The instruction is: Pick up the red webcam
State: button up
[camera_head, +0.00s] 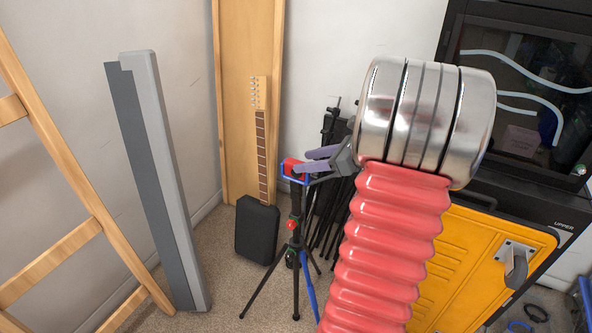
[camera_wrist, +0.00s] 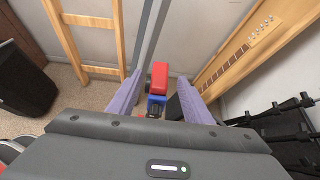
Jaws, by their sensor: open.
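The red webcam (camera_head: 290,167) sits on top of a black tripod (camera_head: 296,215) with a blue bracket beside it. It also shows in the wrist view (camera_wrist: 160,75), a red block above a blue part, between my purple fingers. My gripper (camera_head: 303,160) is open. Its fingertips are close to the webcam in the head view, partly overlapping it. In the wrist view (camera_wrist: 161,84) one finger is on each side of the webcam, with gaps visible. The lower part of the tripod is hidden in the wrist view by my gripper body.
A guitar neck (camera_head: 262,150) and a dark case (camera_head: 257,230) stand behind the tripod. Folded black stands (camera_head: 330,205) are close on the right. A yellow case (camera_head: 450,265) stands further right. A grey beam (camera_head: 160,190) and wooden ladder (camera_head: 75,150) lean at left.

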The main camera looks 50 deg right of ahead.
aim_at(297, 162)
jog(key=shift+x, duration=2.35)
jog(key=shift+c, duration=0.4)
grip_shut()
